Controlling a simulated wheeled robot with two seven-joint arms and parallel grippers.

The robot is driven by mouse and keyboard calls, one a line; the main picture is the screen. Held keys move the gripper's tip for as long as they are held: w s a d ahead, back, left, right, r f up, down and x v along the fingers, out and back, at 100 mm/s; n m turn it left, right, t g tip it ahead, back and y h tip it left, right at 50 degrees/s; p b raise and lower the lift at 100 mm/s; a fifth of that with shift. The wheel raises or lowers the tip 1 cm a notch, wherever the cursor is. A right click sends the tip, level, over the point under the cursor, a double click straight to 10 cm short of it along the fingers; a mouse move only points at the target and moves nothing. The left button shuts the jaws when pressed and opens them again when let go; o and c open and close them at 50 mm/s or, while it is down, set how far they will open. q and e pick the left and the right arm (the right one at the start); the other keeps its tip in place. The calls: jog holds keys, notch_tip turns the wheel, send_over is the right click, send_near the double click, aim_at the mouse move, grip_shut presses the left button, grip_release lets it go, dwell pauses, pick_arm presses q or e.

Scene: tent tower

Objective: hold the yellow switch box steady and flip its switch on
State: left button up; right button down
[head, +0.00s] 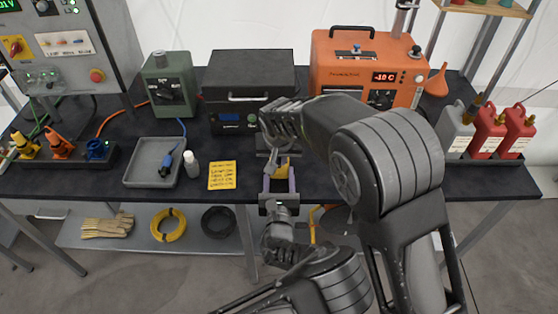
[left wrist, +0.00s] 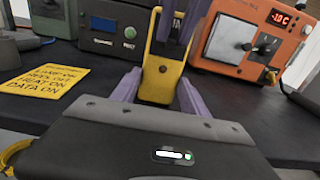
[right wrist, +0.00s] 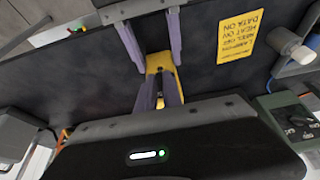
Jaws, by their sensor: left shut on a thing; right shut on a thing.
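The yellow switch box (head: 281,172) stands upright near the front edge of the dark table, between my two grippers. In the left wrist view the box (left wrist: 162,80) sits between the purple fingers of my left gripper (left wrist: 158,95), which is shut on its sides. My right gripper (right wrist: 160,97) reaches the box's upper part from above, its fingers close together. They are shut on what looks like the switch. The fingers cover the switch, so its position cannot be told. In the right wrist view the box's yellow body (right wrist: 160,66) shows behind the fingers.
A black case (head: 249,72), a green box (head: 168,86) and an orange unit (head: 368,62) stand behind. Red canisters (head: 489,128) stand at the right.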

jog(key=c, duration=1.5)
grip_release()
jog(key=v, duration=1.2)
jog(key=shift+w, duration=0.1)
